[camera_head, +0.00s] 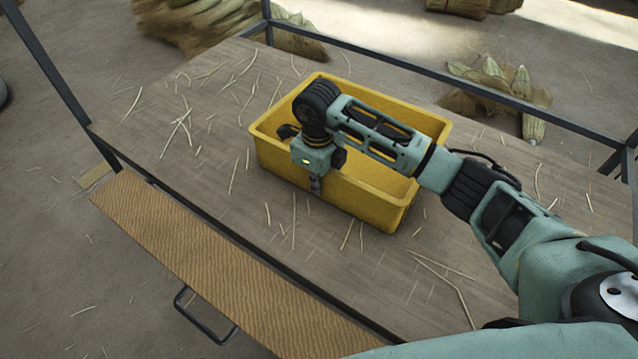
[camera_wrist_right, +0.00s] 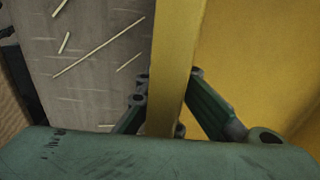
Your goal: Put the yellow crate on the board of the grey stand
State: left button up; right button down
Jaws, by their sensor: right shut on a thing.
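The yellow crate (camera_head: 375,208) is an open-topped box. In the head view it stands upright on a wide grey-brown board (camera_head: 150,150) framed by dark metal bars, which looks like the grey stand. My right gripper (camera_head: 316,186) is at the crate's near long wall, pointing down. In the right wrist view, my right gripper (camera_wrist_right: 167,103) has one finger on each side of the crate's wall (camera_wrist_right: 178,55) and is shut on it. My right arm hides part of the crate's inside; the part that shows looks empty. My left gripper is not in view.
Loose straw lies over the board. A tan ridged plank (camera_head: 215,262) runs along its near edge, with a dark handle (camera_head: 205,315) beside it. Dark frame bars (camera_head: 420,75) rise at the back and left. Straw bundles and corn-like heaps (camera_head: 500,85) lie on the floor behind.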

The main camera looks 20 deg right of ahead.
jog(key=shift+w+r, duration=0.1)
jog(key=c, duration=1.9)
grip_release()
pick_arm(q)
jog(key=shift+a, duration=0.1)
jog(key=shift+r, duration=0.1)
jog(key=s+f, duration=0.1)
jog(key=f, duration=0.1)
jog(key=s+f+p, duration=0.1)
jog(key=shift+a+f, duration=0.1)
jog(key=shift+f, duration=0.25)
pick_arm(e)
jog(key=r, duration=1.2)
jog(key=shift+s+a, duration=0.1)
jog(key=shift+s, duration=0.1)
